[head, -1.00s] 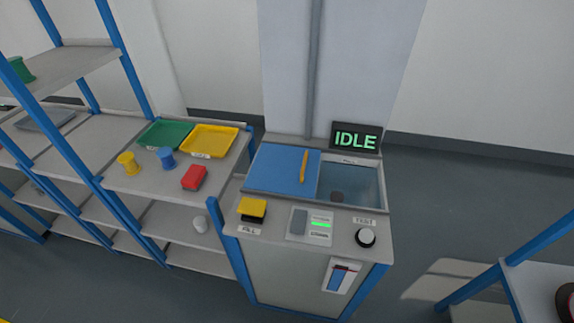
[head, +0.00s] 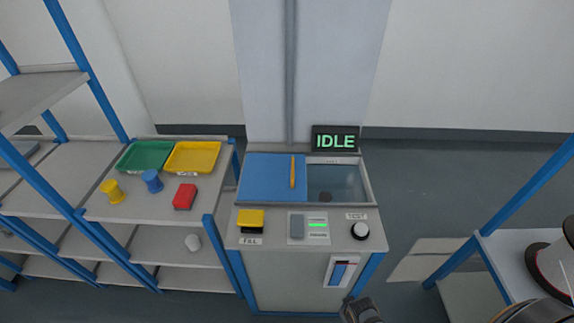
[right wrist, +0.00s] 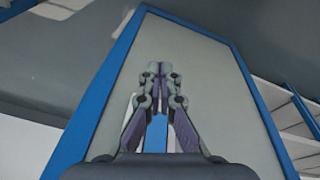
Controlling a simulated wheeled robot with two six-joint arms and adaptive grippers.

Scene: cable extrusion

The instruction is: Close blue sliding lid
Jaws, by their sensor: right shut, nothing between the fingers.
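The blue sliding lid (head: 268,178) covers the left part of the machine's top opening in the head view, with an orange-yellow handle bar (head: 293,172) near its right edge. The right part of the opening (head: 338,182) is uncovered and shows a transparent tank with a dark round thing inside. My right gripper (head: 361,311) is at the bottom edge of the head view, in front of and below the machine top, apart from the lid. In the right wrist view the gripper (right wrist: 160,70) is shut and empty, facing the machine's grey front panel. My left gripper is not in view.
A yellow FILL button (head: 250,218), a control panel (head: 309,228) and a TEST knob (head: 360,231) sit along the machine's front top. An IDLE display (head: 335,139) stands behind. Shelving with trays is on the left; another blue-framed shelf (head: 480,255) is at right.

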